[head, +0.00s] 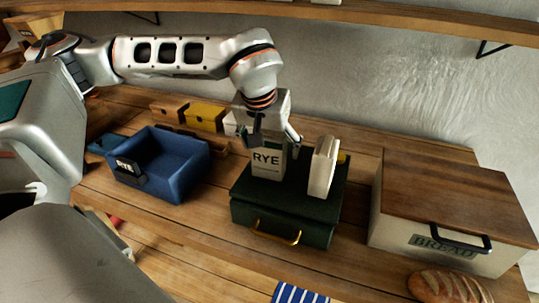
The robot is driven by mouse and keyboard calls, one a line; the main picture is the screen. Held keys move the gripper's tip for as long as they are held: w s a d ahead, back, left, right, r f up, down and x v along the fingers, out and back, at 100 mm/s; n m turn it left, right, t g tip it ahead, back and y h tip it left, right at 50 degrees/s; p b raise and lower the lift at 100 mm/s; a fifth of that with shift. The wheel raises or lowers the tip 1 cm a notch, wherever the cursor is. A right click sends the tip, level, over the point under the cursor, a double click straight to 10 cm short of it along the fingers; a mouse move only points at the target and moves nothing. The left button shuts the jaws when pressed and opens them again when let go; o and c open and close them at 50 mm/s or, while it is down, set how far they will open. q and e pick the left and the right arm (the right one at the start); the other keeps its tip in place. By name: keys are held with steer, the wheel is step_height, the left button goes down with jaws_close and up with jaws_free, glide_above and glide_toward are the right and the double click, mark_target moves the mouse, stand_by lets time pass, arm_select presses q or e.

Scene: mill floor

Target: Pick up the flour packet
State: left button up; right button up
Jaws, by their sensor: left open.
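A pale flour packet (265,164) with a green top band and the word RYE stands upright on a dark green box (282,208). My left gripper (277,139) points down over this packet, open, with its fingers near the packet's top. The gripper hides part of that top, and I cannot tell whether the fingers touch it. A second cream packet (322,168) stands upright on the same box, just right of the first. My right gripper is not in view.
A blue bin (180,185) labelled RYE stands at left. A wooden-lidded bread box (425,222) stands at right, with a loaf (450,287) in front. Small boxes, one yellow (205,117), line the back. A shelf (400,20) runs above.

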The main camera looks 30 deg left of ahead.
arm_select(q)
steer(key=shift+x, duration=1.35)
steer(key=c, duration=1.5)
steer(key=shift+o, duration=0.2)
steer(key=shift+r, duration=0.1)
steer(key=shift+w+r, duration=0.1)
steer(key=shift+r, duration=0.45)
step_height(320, 180, up, 19)
steer(key=p, duration=0.2)
